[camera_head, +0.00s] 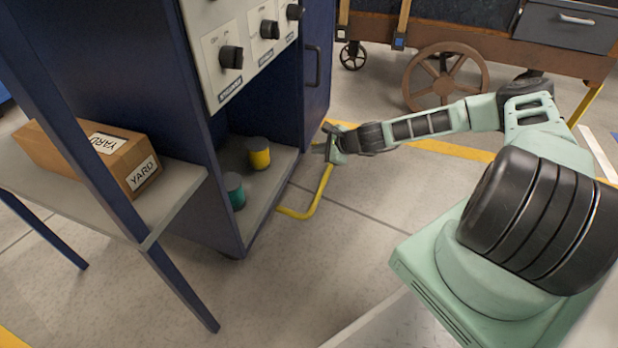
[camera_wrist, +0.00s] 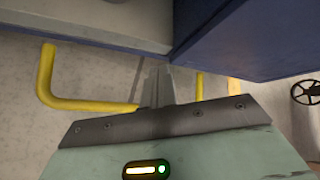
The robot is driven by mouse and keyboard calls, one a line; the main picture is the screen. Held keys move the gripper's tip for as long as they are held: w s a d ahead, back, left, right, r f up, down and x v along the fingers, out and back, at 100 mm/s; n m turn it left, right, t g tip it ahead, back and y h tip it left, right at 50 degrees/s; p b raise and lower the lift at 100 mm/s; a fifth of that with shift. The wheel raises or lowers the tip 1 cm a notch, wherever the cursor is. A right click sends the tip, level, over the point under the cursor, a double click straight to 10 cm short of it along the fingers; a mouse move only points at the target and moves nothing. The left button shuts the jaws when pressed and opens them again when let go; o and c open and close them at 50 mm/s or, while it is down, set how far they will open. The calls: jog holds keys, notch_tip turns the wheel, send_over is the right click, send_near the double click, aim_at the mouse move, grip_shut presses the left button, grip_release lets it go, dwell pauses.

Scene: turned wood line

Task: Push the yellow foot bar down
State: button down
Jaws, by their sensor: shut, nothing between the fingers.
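The yellow foot bar (camera_head: 318,195) juts from the bottom of the blue cabinet, low over the floor. In the head view its near bend shows at the left and its far part runs up behind my gripper (camera_head: 326,150). The bar also shows in the wrist view (camera_wrist: 90,105), passing behind my gripper (camera_wrist: 168,85), with its left bend in clear sight. My gripper is shut and empty, its fingers over the far part of the bar. I cannot tell whether the fingers touch the bar.
The blue cabinet (camera_head: 228,243) holds a yellow tin (camera_head: 259,154) and a green tin (camera_head: 235,191) on its low shelf. A panel with knobs (camera_head: 231,58) is above. A carton (camera_head: 90,160) lies on a side shelf. A wheeled wooden cart (camera_head: 445,85) stands behind. Floor in front is clear.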

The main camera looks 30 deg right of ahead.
jog(key=shift+f, duration=0.1)
notch_tip(320, 180, down, 9)
jog(key=w+b, duration=0.1)
jog(key=b, duration=0.6)
jog(key=shift+a+r+b, duration=0.2)
jog(key=shift+a+b, duration=0.2)
jog(key=shift+f, duration=0.1)
dwell(1.5)
jog(key=shift+f, duration=0.3)
jog(key=shift+w+a+f+b, duration=0.1)
jog(key=shift+f+b, duration=0.3)
jog(key=shift+f, duration=0.45)
jog(key=shift+w+a+f+b, duration=0.1)
jog(key=shift+f+b, duration=0.3)
jog(key=shift+f, duration=0.45)
dwell(1.6)
jog(key=shift+r, duration=0.1)
dwell(0.4)
jog(key=shift+s+d+r+p, duration=0.1)
jog(key=shift+r+p, duration=0.95)
jog(key=shift+p, duration=0.05)
jog(key=shift+s+d+r+p, duration=0.1)
jog(key=shift+r+p, duration=0.9)
jog(key=shift+p, duration=0.1)
